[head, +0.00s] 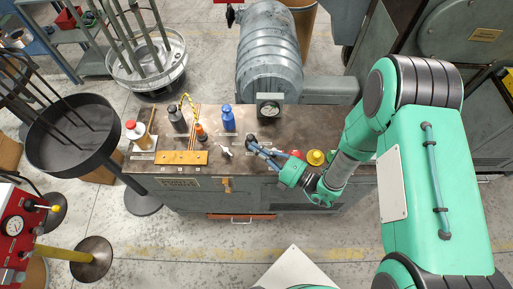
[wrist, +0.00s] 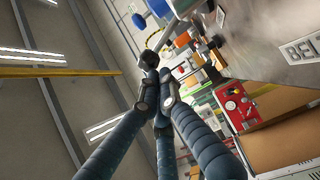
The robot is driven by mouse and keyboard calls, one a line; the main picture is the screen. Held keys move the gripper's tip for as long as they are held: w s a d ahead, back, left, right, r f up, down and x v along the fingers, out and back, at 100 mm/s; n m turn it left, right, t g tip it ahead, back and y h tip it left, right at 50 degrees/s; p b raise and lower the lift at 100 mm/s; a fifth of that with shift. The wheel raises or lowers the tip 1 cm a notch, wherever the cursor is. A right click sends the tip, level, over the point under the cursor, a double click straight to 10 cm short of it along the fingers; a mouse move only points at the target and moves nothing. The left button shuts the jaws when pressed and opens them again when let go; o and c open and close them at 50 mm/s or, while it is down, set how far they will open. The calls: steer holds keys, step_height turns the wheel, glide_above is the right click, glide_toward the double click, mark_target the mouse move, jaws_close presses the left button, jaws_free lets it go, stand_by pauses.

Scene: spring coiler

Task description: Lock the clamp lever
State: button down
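My gripper (head: 252,141) reaches left from the arm over the bench top. In the wrist view its dark jointed fingers (wrist: 152,75) are drawn together at the tips. A dark rounded shape sits at the tips; I cannot tell whether it is a knob or the fingertips themselves. A small pale lever-like part with a dark end (head: 224,152) lies on the bench just left of the gripper, apart from it. I cannot tell for sure whether this is the clamp lever. An orange handle-like piece (head: 227,185) hangs at the bench's front edge.
Red and yellow round parts (head: 316,157) stand right of the gripper. Floor in front is mostly clear.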

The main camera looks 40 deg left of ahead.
steer(key=shift+w+a+r+m+p, duration=0.15)
steer(key=shift+r+m+p, duration=0.15)
steer(key=shift+p, duration=0.35)
steer(key=w+a+r+m+h+p, duration=0.1)
steer(key=p, duration=0.3)
steer(key=shift+r, duration=0.15)
steer(key=w+a+r+m+h+p, duration=0.1)
steer(key=w+a+m+h+p, duration=0.1)
steer(key=p, duration=0.6)
steer(key=shift+w+a+m+h, duration=0.3)
steer(key=shift+w+a+m, duration=0.4)
steer(key=shift+w+a, duration=0.4)
steer(key=shift+s+d+r+p, duration=0.1)
steer(key=shift+d+p, duration=0.05)
steer(key=shift+p, duration=0.25)
